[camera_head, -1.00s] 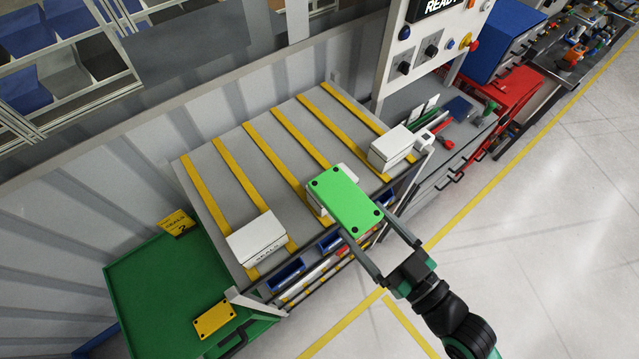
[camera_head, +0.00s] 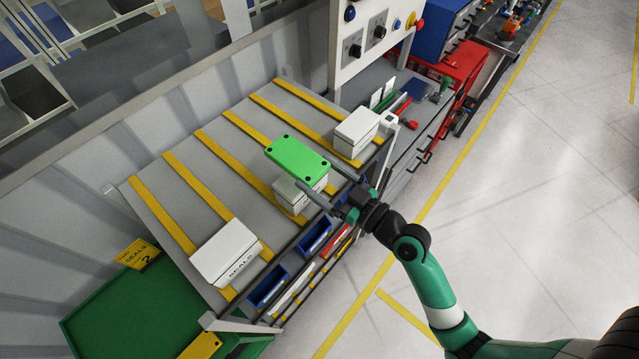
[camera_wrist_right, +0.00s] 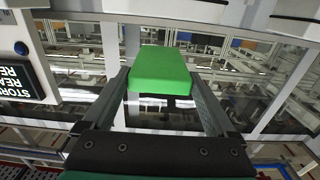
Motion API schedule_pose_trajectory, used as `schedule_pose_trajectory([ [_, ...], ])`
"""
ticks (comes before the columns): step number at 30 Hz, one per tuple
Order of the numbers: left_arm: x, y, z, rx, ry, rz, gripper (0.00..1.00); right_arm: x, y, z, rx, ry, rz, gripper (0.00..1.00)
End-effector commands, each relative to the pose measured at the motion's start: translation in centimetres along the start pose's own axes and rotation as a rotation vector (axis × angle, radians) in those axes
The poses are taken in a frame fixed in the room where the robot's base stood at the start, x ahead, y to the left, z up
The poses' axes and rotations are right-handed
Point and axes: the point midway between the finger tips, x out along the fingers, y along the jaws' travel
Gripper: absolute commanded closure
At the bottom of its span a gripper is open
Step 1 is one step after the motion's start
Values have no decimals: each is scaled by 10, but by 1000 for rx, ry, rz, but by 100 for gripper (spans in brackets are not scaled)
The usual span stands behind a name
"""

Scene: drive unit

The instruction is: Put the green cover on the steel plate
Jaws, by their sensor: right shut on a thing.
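The green cover (camera_head: 299,158) is a flat rectangular block with dark holes at its corners. My right gripper (camera_head: 326,183) is shut on it and holds it above the grey bench with yellow strips. In the right wrist view the green cover (camera_wrist_right: 159,71) sits between the two fingers (camera_wrist_right: 160,88). No steel plate can be made out for certain in either view. My left gripper is not in view.
White boxes stand on the bench (camera_head: 190,172): one at the front left (camera_head: 225,252), one at the right (camera_head: 356,133), one partly under the cover (camera_head: 292,194). A control panel (camera_head: 365,38) rises behind.

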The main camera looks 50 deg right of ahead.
Motion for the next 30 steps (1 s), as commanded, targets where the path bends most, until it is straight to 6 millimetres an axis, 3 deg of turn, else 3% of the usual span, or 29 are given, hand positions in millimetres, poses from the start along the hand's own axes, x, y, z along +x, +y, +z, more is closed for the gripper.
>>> schedule_pose_trajectory([
  [8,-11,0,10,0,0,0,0,4,3,36,3,0,1,76],
  [30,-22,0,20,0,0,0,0,4,3,48,1,2,2,76],
])
